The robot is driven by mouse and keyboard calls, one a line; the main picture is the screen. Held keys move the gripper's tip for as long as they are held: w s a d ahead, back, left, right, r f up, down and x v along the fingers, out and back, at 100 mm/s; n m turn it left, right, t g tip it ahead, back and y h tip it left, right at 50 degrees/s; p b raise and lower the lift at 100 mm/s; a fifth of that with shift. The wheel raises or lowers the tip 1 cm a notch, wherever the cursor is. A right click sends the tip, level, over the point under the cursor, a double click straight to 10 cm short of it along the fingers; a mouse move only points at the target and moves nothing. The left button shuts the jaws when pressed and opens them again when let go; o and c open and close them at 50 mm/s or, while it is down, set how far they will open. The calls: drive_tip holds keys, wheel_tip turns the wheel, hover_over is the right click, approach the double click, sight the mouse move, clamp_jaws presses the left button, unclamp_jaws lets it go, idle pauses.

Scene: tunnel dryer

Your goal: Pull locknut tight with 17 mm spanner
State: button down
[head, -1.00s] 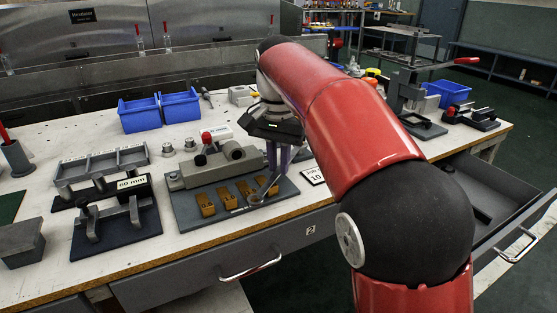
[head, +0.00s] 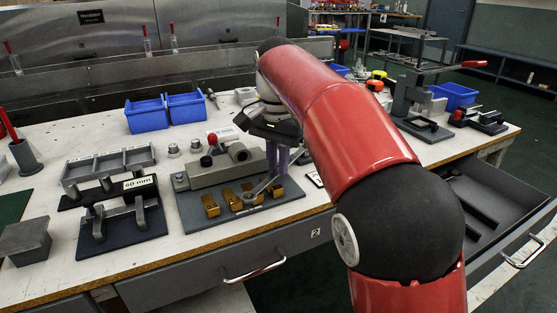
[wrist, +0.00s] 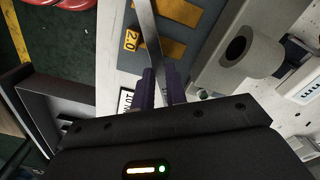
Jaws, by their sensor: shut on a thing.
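My gripper (head: 278,160) points down over the right part of a dark base plate and is shut on a spanner. In the wrist view the purple fingers (wrist: 163,88) close around the grey spanner shaft (wrist: 148,35), which runs up out of the picture. In the head view the spanner (head: 264,186) slants down left from the fingers to a round end among the brass-coloured blocks (head: 229,199). The dark plate (head: 282,198) also carries a grey block with a cylinder (head: 238,153). I cannot make out the locknut or whether the spanner jaw sits on it.
A "60 mm" fixture (head: 122,225) stands left of the plate, with a grey divided tray (head: 108,163) behind it. Blue bins (head: 146,115) stand at the back. An open drawer (head: 490,207) juts out at right. A label card (head: 315,178) lies near the gripper.

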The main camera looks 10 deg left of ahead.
drive_tip(key=shift+s, duration=0.15)
drive_tip(key=shift+s+a+b, duration=0.15)
drive_tip(key=shift+s+b, duration=0.25)
drive_tip(key=shift+s, duration=0.5)
drive_tip(key=shift+s+a+b, duration=0.15)
drive_tip(key=shift+s+b, duration=0.2)
drive_tip(key=shift+s, duration=0.55)
drive_tip(key=shift+r+p, duration=0.9)
drive_tip(key=shift+r, duration=2.05)
